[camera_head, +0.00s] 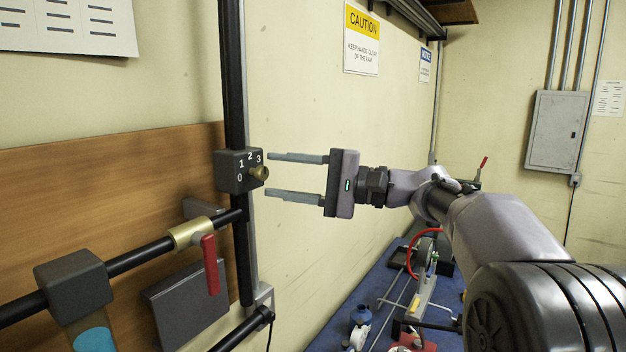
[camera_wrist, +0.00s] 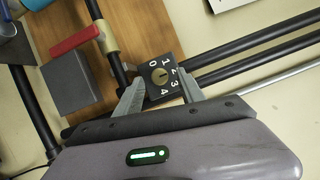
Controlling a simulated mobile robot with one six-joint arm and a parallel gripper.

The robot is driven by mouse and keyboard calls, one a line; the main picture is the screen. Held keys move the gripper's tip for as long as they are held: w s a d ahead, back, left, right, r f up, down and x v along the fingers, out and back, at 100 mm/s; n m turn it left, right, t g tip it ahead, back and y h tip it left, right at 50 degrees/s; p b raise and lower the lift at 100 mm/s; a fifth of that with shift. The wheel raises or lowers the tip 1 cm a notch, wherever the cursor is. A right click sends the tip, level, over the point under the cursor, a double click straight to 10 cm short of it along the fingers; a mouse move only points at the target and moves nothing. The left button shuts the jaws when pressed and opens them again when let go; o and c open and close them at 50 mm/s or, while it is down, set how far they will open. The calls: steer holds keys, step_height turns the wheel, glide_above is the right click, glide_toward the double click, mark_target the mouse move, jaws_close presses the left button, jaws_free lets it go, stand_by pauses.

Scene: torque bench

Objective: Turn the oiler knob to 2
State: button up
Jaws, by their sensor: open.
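The oiler is a dark grey box (camera_head: 229,181) on a black vertical post, with white numerals on its face. In the head view the knob (camera_head: 260,173) sticks out toward my gripper. Which numeral the knob points to is too small to tell. My gripper (camera_head: 268,175) is open and empty, its two fingers level and pointing at the box. Their tips are just short of the knob, one above and one below its height.
A red-handled valve (camera_head: 209,262) sits on a black pipe below left of the oiler. A grey plate (camera_head: 188,300) is beneath it. A blue-topped bench (camera_head: 335,318) with several tools runs along the wall. The space between my gripper and the knob is clear.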

steer(key=b+v, duration=0.2)
steer(key=v, duration=1.4)
steer(key=shift+d+b, duration=0.2)
steer(key=shift+b, duration=0.2)
steer(key=s+a+f+h+b, duration=0.3)
steer(key=s+a+f+b, duration=0.15)
steer(key=f, duration=0.55)
steer(key=s+a+f+m+g+h+b, duration=0.1)
steer(key=s+a+f+h+b, duration=0.3)
steer(key=f, duration=0.6)
steer(key=s+a+f+h+b, duration=0.25)
steer(key=s+f+b, duration=0.3)
steer(key=f, duration=0.45)
steer(key=s+d+f+h+b, duration=0.1)
steer(key=s+f+b, duration=0.3)
steer(key=f, duration=0.4)
steer(key=s+d+f+n+t+h+b, duration=0.1)
steer(key=s+d+f+h+b, duration=0.1)
steer(key=f, duration=0.7)
steer(key=s+d+f+h+b, duration=0.2)
steer(key=s+f+b, duration=0.3)
steer(key=f, duration=0.4)
steer(key=shift+s+n+t+h+b, duration=0.3)
steer(key=shift+s+h+b, duration=0.1)
steer(key=shift+s+h, duration=0.35)
steer(key=shift+d, duration=0.1)
